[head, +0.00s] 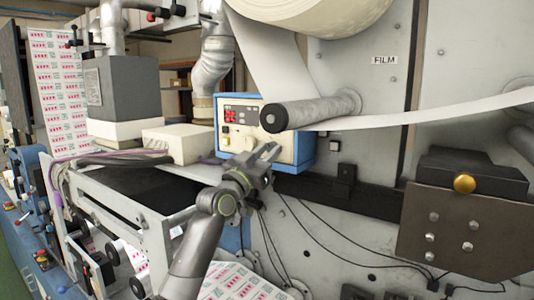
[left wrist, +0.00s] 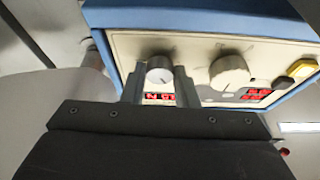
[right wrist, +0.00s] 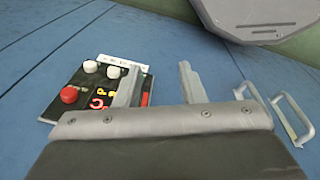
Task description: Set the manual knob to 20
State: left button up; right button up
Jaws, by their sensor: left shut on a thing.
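The control box (head: 235,112) is blue with a cream front and stands on the rewinder, with red displays and buttons on its face. My left gripper (head: 268,153) is at the lower right of that face. In the left wrist view, its two fingers are closed on either side of a small round knob (left wrist: 160,70) with a pale cap. A larger cream knob (left wrist: 230,72) sits to the right, apart from the fingers. A red display (left wrist: 160,97) shows partly between the fingers; its value is not readable. No knob label is legible. My right gripper (right wrist: 160,80) is open and empty.
A grey roller (head: 310,108) juts out beside the box, with white film (head: 430,118) running right from it. The right wrist view shows another panel (right wrist: 85,90) with a red button and white knobs on a blue surface, and metal handles (right wrist: 290,117).

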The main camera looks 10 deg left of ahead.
pick_arm(q)
jog(key=shift+n+t+y, duration=0.3)
jog(key=shift+n+y, duration=0.1)
jog(key=shift+n, duration=0.1)
jog(key=n+y, duration=0.1)
jog(key=n, duration=0.1)
jog(key=n+y, duration=0.1)
jog(key=n, duration=0.2)
jog(key=n+y, duration=0.2)
jog(key=n, duration=0.1)
jog(key=shift+d+t, duration=0.25)
jog(key=shift+t, duration=0.05)
jog(key=n+y, duration=0.1)
jog(key=n, duration=0.2)
jog(key=n+g+y, duration=0.1)
jog(key=n+y, duration=0.1)
jog(key=n, duration=0.2)
jog(key=shift+s+d+r, duration=0.1)
jog(key=shift+r, duration=0.05)
jog(key=shift+n, duration=0.3)
jog(key=o, duration=1)
